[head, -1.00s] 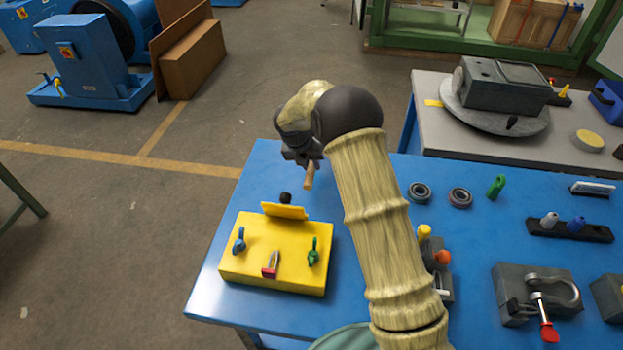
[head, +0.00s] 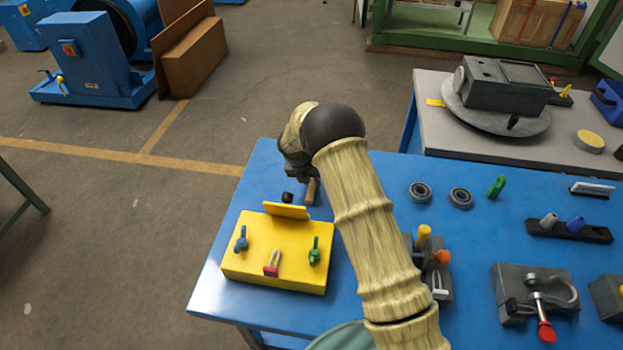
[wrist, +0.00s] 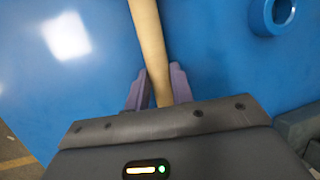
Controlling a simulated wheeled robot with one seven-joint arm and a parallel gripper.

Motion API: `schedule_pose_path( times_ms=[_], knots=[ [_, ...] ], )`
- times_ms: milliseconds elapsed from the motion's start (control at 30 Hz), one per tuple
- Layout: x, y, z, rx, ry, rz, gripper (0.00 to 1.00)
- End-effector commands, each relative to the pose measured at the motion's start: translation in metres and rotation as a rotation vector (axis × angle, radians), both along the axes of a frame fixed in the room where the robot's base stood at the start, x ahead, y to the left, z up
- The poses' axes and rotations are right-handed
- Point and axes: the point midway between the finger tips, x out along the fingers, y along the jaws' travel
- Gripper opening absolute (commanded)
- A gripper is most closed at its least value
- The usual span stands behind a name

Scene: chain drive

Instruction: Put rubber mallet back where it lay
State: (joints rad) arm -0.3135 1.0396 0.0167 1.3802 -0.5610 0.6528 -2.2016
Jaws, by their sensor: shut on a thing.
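In the head view my gripper (head: 302,172) is partly hidden by my own wrist, above the far left part of the blue table (head: 385,168). The handle runs out of the top of the wrist view.
Two bearings (head: 420,192) lie to the right. A grey fixture (head: 440,262) stands beside my arm.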

Motion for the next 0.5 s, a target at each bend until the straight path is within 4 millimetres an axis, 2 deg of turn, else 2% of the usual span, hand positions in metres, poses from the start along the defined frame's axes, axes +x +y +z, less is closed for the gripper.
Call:
schedule_pose_path(
  times_ms=[200, 233, 300, 500],
  knots=[
    [0.0007, 0.0001, -0.0009, 0.001, -0.002, 0.001, 0.0],
    [0.0, 0.0, -0.0013, 0.0, 0.0, 0.0, 0.29],
    [-0.0001, 0.0001, -0.0012, 0.0, 0.0, 0.0, 0.43],
    [-0.0001, 0.0003, -0.0013, 0.0, 0.0, 0.0, 0.45]
  ],
)
